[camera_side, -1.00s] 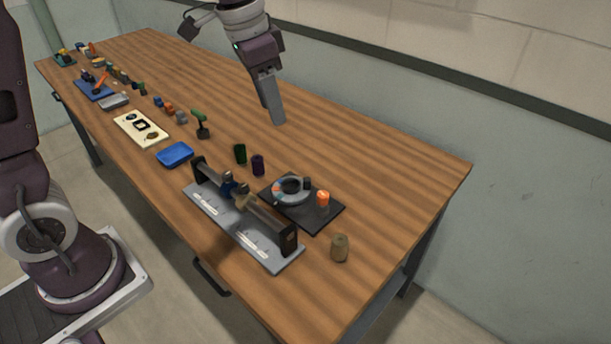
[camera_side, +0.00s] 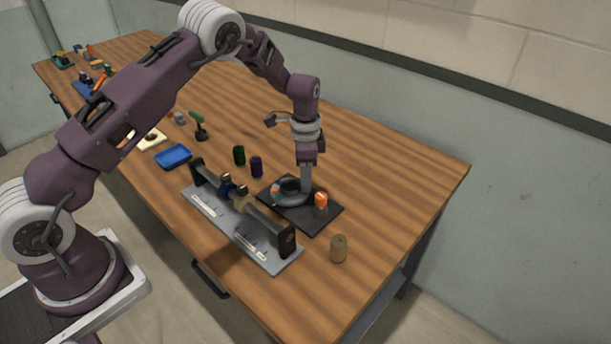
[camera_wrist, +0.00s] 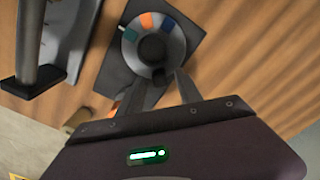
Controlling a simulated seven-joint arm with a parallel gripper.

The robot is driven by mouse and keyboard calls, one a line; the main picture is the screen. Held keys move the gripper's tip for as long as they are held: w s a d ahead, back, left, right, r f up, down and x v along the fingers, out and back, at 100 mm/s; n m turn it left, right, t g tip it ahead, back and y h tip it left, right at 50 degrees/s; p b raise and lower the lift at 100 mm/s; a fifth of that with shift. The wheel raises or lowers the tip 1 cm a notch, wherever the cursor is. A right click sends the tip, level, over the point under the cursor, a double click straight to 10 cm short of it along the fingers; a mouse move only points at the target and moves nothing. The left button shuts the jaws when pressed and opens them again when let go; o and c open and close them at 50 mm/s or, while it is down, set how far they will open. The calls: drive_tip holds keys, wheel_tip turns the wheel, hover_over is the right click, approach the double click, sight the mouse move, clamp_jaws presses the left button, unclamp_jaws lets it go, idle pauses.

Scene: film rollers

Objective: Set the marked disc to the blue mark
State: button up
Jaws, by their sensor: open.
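The marked disc (camera_side: 287,196) is a grey ring with coloured patches and a dark centre, on a dark square plate (camera_side: 318,221). In the wrist view the disc (camera_wrist: 177,50) shows a blue patch (camera_wrist: 168,24), an orange patch (camera_wrist: 147,20) and another bluish patch at its left. My gripper (camera_side: 306,198) points down at the disc's right side. In the wrist view my gripper (camera_wrist: 159,79) is open, its fingertips over the disc's near rim. A small dark peg (camera_wrist: 159,76) appears between them; contact cannot be told.
An orange cylinder (camera_side: 320,203) stands on the plate close to my gripper. A grey fixture with a bar (camera_side: 266,218) lies in front. Green (camera_side: 239,155) and purple (camera_side: 256,166) cylinders stand behind; a tan one (camera_side: 338,249) stands at front right. The table's right is clear.

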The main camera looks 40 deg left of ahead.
sight(297, 180)
clamp_jaws()
drive_tip(key=n, duration=0.2)
drive_tip(key=shift+w+a+r+n, duration=0.1)
drive_tip(key=shift+w+a+n, duration=0.25)
drive_tip(key=shift+a+n, duration=0.05)
drive_tip(key=n, duration=0.2)
drive_tip(key=a+n, duration=0.1)
drive_tip(key=shift+w+a+n, duration=0.1)
drive_tip(key=shift+w+n, duration=0.15)
drive_tip(key=shift+n, duration=0.05)
drive_tip(key=n, duration=0.1)
drive_tip(key=a+n, duration=0.1)
drive_tip(key=n, duration=0.1)
drive_tip(key=shift+a+n, duration=0.15)
drive_tip(key=shift+n, duration=0.15)
drive_tip(key=n, duration=0.1)
drive_tip(key=a+n, duration=0.1)
drive_tip(key=shift+n, duration=0.3)
drive_tip(key=n, duration=0.1)
drive_tip(key=a+n, duration=0.1)
drive_tip(key=n, duration=0.1)
drive_tip(key=s+n, duration=0.1)
drive_tip(key=n, duration=0.1)
drive_tip(key=shift+a, duration=0.25)
drive_tip(key=shift+s+n, duration=0.1)
drive_tip(key=shift+n, duration=0.2)
